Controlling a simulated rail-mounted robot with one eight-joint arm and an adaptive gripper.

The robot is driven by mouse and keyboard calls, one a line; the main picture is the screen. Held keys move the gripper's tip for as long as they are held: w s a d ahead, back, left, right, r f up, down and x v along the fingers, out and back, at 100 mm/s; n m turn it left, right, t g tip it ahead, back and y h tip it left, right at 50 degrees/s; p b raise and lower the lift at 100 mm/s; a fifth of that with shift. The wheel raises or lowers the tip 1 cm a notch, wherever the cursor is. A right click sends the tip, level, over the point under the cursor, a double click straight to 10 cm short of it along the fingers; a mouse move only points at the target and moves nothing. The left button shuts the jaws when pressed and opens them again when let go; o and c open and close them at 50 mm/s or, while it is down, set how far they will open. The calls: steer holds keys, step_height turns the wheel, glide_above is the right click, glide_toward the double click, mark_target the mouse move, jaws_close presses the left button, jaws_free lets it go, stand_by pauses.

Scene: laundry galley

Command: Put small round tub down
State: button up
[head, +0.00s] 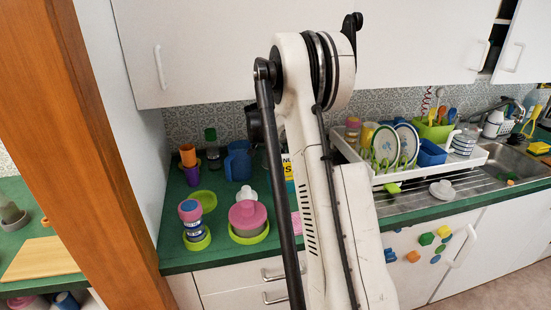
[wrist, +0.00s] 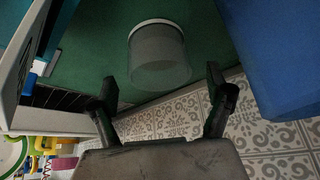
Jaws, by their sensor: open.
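A small round tub (wrist: 158,58), greyish and see-through with a white rim, stands on the green worktop (wrist: 110,35) in the wrist view. My gripper (wrist: 161,76) is open, one finger on each side of the tub in the picture, with visible gaps between the fingers and the tub. Whether the tub's base rests fully on the worktop is hard to tell. In the head view my arm hides most of this spot, and I cannot make out the tub there.
A blue jug (head: 238,163) stands close by, and a large blue surface (wrist: 285,55) fills the wrist view's right side. A white dish rack (head: 440,165) holds plates to the right. Pink and green tubs (head: 248,217) stand at the front left. A patterned tile wall (wrist: 165,122) is close behind.

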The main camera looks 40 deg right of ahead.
steer(key=shift+x, duration=2.5)
steer(key=c, duration=1.5)
steer(key=shift+o, duration=0.2)
